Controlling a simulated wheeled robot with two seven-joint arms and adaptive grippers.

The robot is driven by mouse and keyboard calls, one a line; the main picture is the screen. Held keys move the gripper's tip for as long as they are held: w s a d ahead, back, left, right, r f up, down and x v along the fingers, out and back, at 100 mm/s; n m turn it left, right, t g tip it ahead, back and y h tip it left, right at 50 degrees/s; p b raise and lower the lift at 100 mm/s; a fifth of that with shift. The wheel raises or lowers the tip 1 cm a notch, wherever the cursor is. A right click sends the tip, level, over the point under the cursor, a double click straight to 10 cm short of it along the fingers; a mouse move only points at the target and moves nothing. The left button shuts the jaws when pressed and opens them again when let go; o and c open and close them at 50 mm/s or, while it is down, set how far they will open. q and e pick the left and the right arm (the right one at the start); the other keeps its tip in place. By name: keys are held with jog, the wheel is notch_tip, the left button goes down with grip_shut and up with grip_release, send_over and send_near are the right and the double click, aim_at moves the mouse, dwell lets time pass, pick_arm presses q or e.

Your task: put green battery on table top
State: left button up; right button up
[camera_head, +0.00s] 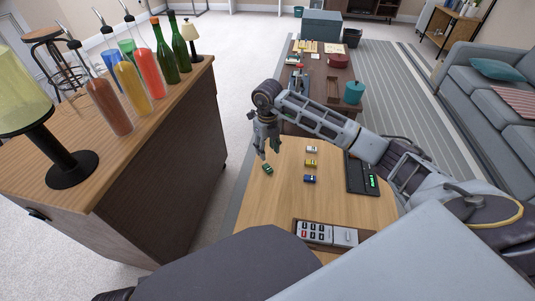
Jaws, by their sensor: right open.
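The small green battery (267,168) shows at the left edge of the light wood table top (275,205), just below the fingertips of my right gripper. It appears to lie on the wood, apart from the fingers. My right gripper (268,153) points down over the table's far left corner, open, with nothing seen between its fingers. Three more small battery-like pieces stand in a column on the table: a whitish-green one (312,149), a yellow one (311,162) and a blue and yellow one (310,179). My left gripper is not in view.
A black device with a green display (362,175) lies on the table's right side, and a tray with button pads (325,233) at its near edge. A wooden bar counter (140,150) with bottles and lamps stands left. A dark table (325,75) with pots stands beyond.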

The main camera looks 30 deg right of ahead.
jog(key=shift+r, duration=1.25)
